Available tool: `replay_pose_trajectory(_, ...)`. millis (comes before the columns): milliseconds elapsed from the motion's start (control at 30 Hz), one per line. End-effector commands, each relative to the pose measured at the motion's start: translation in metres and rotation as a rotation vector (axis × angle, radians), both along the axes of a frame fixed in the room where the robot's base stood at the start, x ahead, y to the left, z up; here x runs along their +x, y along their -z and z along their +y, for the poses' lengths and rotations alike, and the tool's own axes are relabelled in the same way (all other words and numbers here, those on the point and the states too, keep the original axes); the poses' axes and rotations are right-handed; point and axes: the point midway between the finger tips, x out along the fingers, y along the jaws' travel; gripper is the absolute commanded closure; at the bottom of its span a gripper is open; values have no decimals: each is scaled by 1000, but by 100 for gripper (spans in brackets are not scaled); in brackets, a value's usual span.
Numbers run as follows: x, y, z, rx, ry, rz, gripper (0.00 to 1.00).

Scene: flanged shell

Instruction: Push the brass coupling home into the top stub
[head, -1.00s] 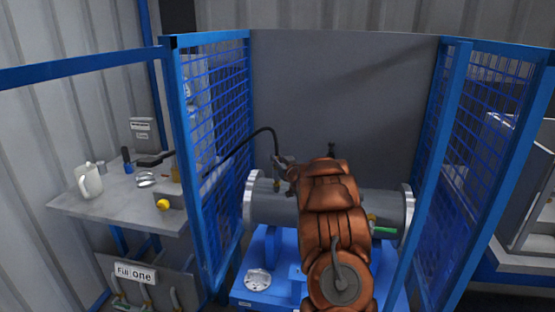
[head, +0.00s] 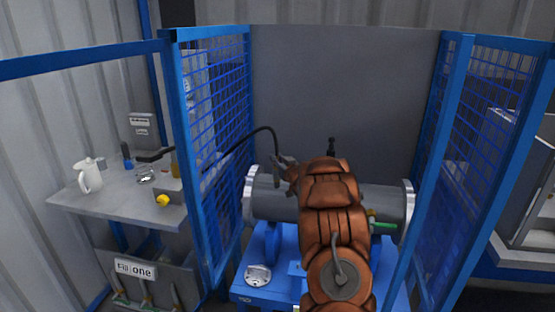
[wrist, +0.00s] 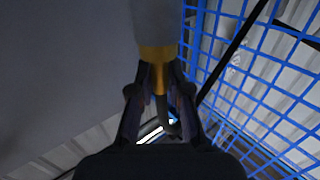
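The grey flanged shell (head: 385,200) lies horizontally on a blue stand (head: 262,255). My gripper (head: 285,168) is above its left end, partly hidden by my arm. In the wrist view my gripper (wrist: 158,82) has both fingers closed around the narrow part of the brass coupling (wrist: 157,54). A black hose (head: 245,140) arcs from the left to the gripper. In the wrist view the wider brass part meets a grey cylinder (wrist: 156,20), apparently the stub. I cannot tell how deep the coupling sits in it.
Blue mesh guards (head: 215,130) (head: 480,130) stand left and right, with a grey panel (head: 345,90) behind. A dark fitting (head: 331,146) rises behind the arm. A green-handled valve (head: 384,225) is at the shell's right. A bench (head: 110,205) with a white jug (head: 88,176) stands left.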

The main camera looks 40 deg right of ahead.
Motion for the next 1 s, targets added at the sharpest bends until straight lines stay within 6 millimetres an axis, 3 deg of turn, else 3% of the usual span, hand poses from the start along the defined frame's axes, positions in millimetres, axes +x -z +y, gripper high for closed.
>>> replay_pose_trajectory(267,0,-1,0,0,0,0,55)
replay_pose_trajectory(667,-5,0,1,0,1,1,55)
replay_pose_trajectory(1000,-41,0,12,1,2,3,55)
